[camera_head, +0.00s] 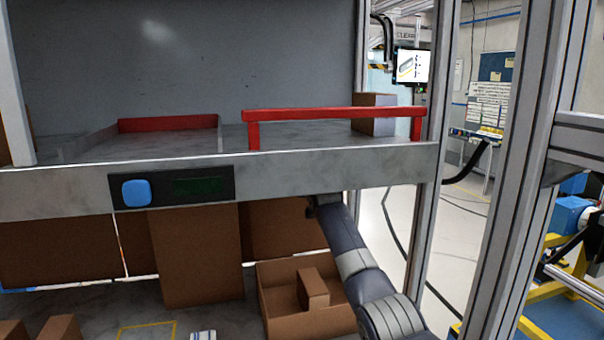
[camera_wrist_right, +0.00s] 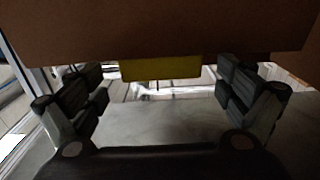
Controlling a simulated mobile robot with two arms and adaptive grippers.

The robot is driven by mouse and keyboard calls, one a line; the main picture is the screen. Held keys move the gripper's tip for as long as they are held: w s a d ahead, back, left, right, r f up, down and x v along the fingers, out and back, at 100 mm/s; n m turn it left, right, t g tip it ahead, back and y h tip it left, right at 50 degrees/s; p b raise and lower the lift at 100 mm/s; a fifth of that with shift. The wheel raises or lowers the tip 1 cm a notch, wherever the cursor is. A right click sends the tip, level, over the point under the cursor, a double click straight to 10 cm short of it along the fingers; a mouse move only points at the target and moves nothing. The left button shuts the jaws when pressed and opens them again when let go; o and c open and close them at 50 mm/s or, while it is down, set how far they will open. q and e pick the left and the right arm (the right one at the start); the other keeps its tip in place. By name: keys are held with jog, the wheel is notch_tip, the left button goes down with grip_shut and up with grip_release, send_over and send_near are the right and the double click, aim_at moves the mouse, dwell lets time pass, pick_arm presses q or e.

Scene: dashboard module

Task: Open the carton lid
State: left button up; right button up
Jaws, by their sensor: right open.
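In the right wrist view a large brown carton surface (camera_wrist_right: 160,30) fills the top of the picture. A yellow tab or strip (camera_wrist_right: 160,68) shows at its lower edge. My right gripper (camera_wrist_right: 160,84) is open, with one finger on each side of the yellow strip and a gap to each. I cannot tell whether the fingers touch the carton. In the head view my right arm reaches up from the lower right, and its gripper is hidden behind the grey shelf front (camera_head: 300,170). A brown carton (camera_head: 285,228) shows partly beside the arm. My left gripper is not in view.
Under the shelf stand a tall brown box (camera_head: 195,258) and an open brown box (camera_head: 310,325) with a small block (camera_head: 313,288) inside. The shelf carries a red rail (camera_head: 335,113) and a blue button (camera_head: 136,193). A metal post (camera_head: 525,170) stands at the right.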

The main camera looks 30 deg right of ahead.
jog(key=v, duration=1.2)
jog(key=shift+s+r, duration=0.15)
jog(key=shift+s, duration=0.05)
dwell(0.7)
